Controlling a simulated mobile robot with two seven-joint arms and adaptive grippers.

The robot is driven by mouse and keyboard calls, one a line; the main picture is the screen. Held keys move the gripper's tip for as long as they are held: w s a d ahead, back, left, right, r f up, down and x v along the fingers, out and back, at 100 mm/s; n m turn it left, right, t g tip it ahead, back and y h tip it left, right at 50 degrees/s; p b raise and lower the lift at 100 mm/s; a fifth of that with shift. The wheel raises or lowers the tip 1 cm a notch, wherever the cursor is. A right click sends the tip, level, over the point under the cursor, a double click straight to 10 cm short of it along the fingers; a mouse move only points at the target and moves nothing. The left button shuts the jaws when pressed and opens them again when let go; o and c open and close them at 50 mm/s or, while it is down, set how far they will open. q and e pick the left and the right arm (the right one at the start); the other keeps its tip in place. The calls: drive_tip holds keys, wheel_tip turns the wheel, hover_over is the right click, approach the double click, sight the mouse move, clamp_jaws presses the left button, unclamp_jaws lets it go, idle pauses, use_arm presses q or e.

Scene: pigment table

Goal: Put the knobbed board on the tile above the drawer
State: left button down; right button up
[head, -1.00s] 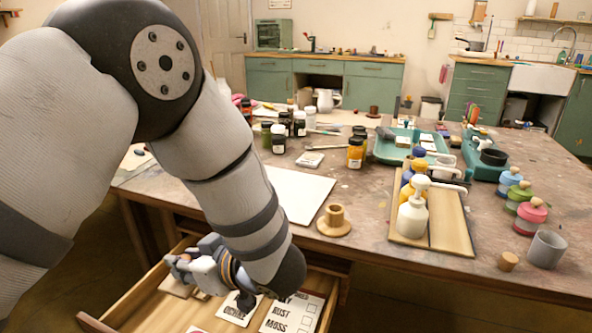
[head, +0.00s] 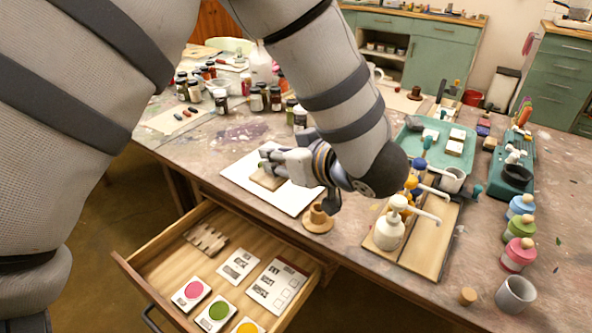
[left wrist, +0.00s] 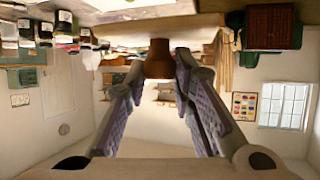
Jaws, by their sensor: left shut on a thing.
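The white tile (head: 240,172) lies flat on the table above the open drawer (head: 150,268). My left gripper (head: 270,163) is over the tile, shut on the knobbed board (head: 266,180), a small flat tan piece. In the left wrist view the brown wooden knob (left wrist: 158,58) is between the two fingertips (left wrist: 158,75). The board is over the tile's area; I cannot tell whether it touches it. My left forearm hides the tile's far right side. My right gripper is not in view.
The drawer holds a slotted wooden piece (head: 206,238), colour cards (head: 218,312) and printed cards (head: 275,284). A wooden spool-like piece (head: 317,219) stands beside the tile's right corner. A pump bottle (head: 389,231) stands on a wooden board at right. Dark jars (head: 257,100) stand behind.

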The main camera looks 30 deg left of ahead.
use_arm(q)
drive_tip(key=w+f, duration=0.2)
drive_tip(key=w, duration=0.1)
drive_tip(key=w+f+b, duration=0.1)
drive_tip(key=w+f, duration=0.2)
drive_tip(key=w+a+f, duration=0.1)
drive_tip(key=w+f, duration=0.2)
drive_tip(key=shift+b, duration=0.3)
drive_tip(key=shift+w+f, duration=0.3)
drive_tip(key=shift+w, duration=0.05)
drive_tip(key=f, duration=0.3)
drive_tip(key=shift+w+f+b, duration=0.15)
drive_tip(key=shift+w+b, duration=0.1)
drive_tip(key=shift+b, duration=0.05)
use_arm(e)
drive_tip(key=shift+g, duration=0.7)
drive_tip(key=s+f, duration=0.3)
use_arm(q)
drive_tip(key=c, duration=1.4)
unclamp_jaws()
drive_tip(key=shift+o, duration=0.2)
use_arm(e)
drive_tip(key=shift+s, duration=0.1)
